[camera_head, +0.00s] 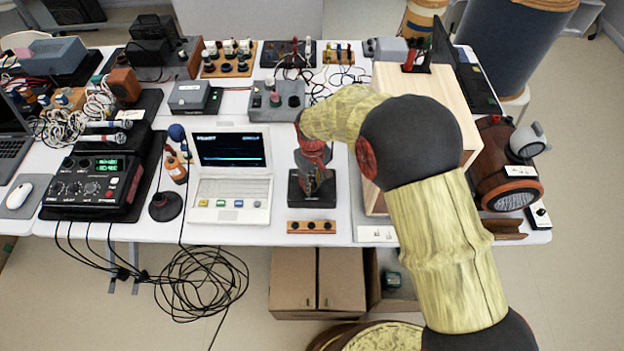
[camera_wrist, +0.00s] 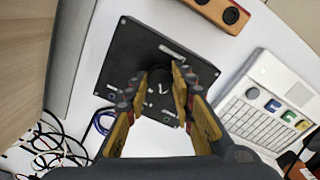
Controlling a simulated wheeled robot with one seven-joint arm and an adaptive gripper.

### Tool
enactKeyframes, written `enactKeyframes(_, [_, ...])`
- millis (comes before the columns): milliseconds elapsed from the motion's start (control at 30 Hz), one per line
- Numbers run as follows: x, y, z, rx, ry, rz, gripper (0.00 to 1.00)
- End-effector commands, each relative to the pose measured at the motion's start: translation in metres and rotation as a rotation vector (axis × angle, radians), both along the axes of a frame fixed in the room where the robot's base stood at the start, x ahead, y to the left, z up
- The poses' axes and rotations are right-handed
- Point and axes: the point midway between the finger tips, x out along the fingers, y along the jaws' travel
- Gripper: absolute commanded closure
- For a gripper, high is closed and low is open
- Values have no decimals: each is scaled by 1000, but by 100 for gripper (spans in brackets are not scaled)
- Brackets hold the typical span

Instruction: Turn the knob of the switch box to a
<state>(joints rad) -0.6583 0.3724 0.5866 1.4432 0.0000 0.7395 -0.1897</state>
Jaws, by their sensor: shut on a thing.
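The black switch box (camera_wrist: 125,62) lies on the white table in the wrist view. It also shows below my gripper in the head view (camera_head: 302,198). Its round black knob (camera_wrist: 159,84) is near the middle of the top face and bears a white pointer mark. My gripper (camera_wrist: 159,92) is shut on the knob, with one finger on each side. White labels on the box are too small to read. In the head view my gripper (camera_head: 314,181) hides the knob and part of the box.
A white laptop (camera_head: 229,190) stands to the left of the box. A wooden cabinet (camera_head: 437,84) stands to the right, behind my arm. Loose cables (camera_wrist: 52,148) show in the wrist view.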

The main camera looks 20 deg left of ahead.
Motion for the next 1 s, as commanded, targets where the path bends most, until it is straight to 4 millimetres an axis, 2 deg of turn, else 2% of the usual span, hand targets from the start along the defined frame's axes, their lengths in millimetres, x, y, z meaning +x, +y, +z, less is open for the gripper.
enactKeyframes(433, [0, 0, 1, 0, 0, 228, 100])
enactKeyframes(1000, [1, 0, 0, 0, 0, 261, 100])
